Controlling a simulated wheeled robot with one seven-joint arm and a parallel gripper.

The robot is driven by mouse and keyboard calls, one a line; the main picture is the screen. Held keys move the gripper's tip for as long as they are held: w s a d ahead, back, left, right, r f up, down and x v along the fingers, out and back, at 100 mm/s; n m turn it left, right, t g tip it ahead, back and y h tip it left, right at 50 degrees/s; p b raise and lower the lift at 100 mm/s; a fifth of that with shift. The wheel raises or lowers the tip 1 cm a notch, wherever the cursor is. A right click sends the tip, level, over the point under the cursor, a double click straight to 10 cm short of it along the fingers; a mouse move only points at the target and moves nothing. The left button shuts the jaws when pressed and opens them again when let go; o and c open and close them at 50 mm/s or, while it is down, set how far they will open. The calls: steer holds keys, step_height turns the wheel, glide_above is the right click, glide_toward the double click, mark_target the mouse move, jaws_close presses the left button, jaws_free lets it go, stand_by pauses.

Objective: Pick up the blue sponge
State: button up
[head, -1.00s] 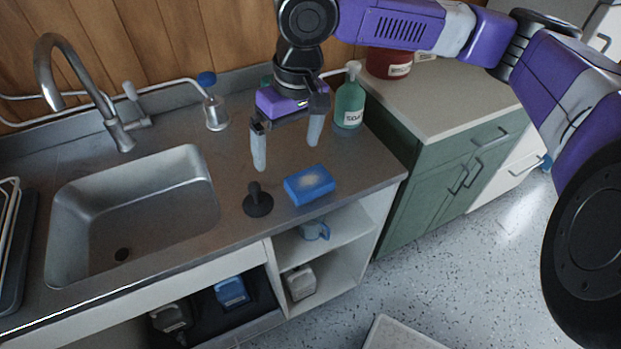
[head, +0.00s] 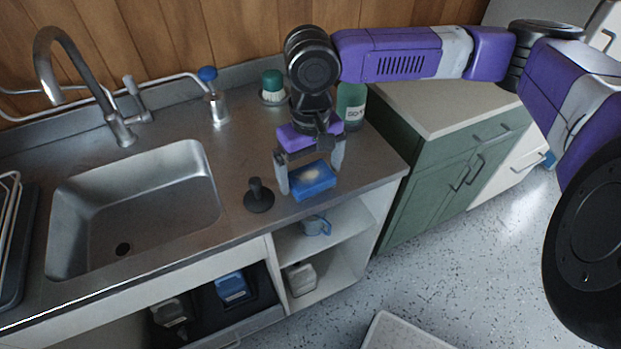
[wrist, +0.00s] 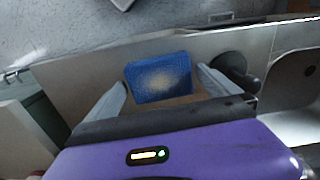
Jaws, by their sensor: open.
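The blue sponge (head: 313,182) lies on the steel counter near its front edge, to the right of the sink. It has a pale worn patch on top. My gripper (head: 311,176) points down at the sponge with its fingers spread, one to each side of it in the head view. In the wrist view the sponge (wrist: 158,79) shows between and just beyond the two open fingers (wrist: 160,88). Nothing is held. I cannot tell whether the fingertips reach down to the counter.
A black sink plunger-like stopper (head: 258,196) stands just left of the sponge. A green soap bottle (head: 351,104), a green-topped brush (head: 272,86) and a blue-capped bottle (head: 214,104) stand behind. The sink (head: 135,210) is at left. Open shelves (head: 345,235) lie below the counter edge.

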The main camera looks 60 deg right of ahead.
mark_target(310, 175)
steer(key=c, duration=1.2)
steer(key=shift+c, duration=0.2)
step_height(310, 175, up, 20)
steer(key=p, duration=0.1)
